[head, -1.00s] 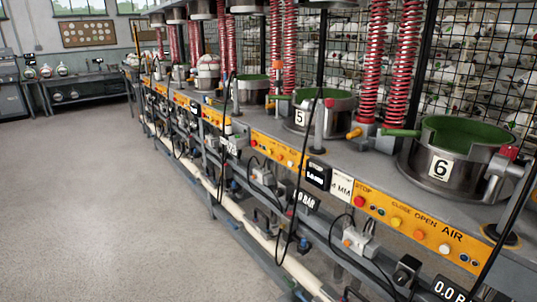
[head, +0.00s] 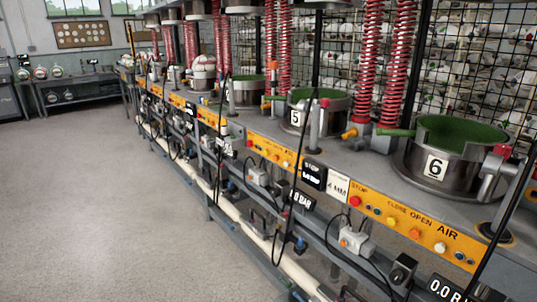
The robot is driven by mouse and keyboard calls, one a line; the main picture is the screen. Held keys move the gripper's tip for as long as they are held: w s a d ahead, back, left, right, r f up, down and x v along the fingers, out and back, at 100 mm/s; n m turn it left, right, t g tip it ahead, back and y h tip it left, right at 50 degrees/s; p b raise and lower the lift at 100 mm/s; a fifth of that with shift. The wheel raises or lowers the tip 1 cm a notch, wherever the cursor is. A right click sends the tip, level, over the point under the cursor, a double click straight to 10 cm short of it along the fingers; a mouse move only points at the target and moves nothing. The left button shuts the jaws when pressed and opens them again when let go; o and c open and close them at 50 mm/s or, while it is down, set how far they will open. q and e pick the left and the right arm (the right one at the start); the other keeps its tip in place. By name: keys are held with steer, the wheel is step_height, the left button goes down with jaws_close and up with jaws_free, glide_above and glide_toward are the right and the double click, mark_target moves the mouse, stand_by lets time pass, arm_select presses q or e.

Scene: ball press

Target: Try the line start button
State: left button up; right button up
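No button marked as a line start is readable in the head view. The nearest orange control panel (head: 402,222), below press 6, carries the words STOP, CLOSE, OPEN and AIR. On it are a red button (head: 355,201), a yellow button (head: 391,222), an orange button (head: 415,234) and a white button (head: 440,247). Similar orange panels run along the bench front into the distance, such as the one below press 5 (head: 272,149); their lettering is too small to read. Neither of my grippers is in view.
Press 6's pot (head: 436,167) and press 5's pot (head: 296,118) have green insides and stand on the grey bench. Pipes, cables and a pressure display (head: 450,289) sit below the bench edge. Open floor (head: 100,210) lies left. A dark table (head: 75,88) stands at the back left.

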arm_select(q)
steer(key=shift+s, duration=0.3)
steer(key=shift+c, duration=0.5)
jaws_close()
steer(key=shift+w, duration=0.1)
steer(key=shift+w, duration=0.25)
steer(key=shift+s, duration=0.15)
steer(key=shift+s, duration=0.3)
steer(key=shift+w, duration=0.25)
